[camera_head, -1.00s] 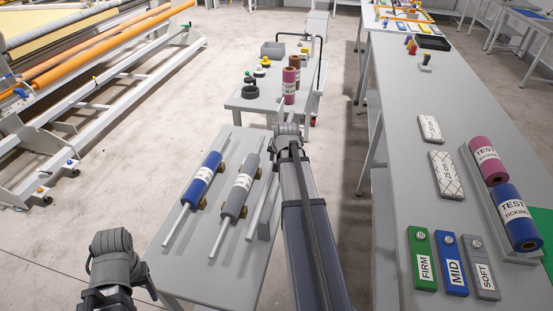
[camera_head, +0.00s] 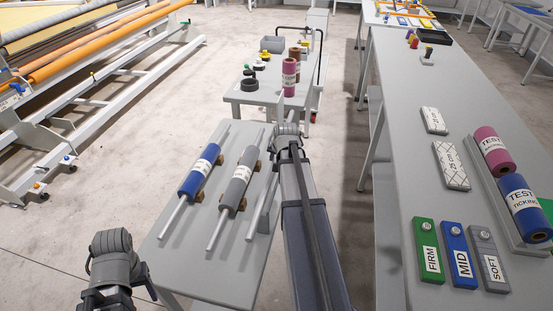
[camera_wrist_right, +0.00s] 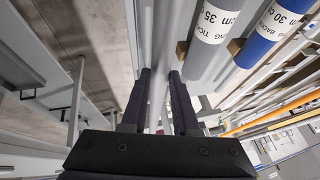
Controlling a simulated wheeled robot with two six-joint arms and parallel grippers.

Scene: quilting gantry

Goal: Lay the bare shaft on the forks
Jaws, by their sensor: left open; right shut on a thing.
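The bare shaft (camera_head: 263,205) is a thin pale grey rod running lengthwise along the right side of the small grey table. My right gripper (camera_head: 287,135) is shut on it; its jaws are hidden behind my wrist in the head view. The right wrist view shows the two dark fingers (camera_wrist_right: 163,100) close together with the pale rod between them.
A blue roll (camera_head: 200,172) and a grey roll (camera_head: 239,187) lie on shafts in brown cradles on the table (camera_head: 178,262), left of the bare shaft. A cart (camera_head: 260,97) with spools stands behind. A long bench (camera_head: 400,150) borders the right.

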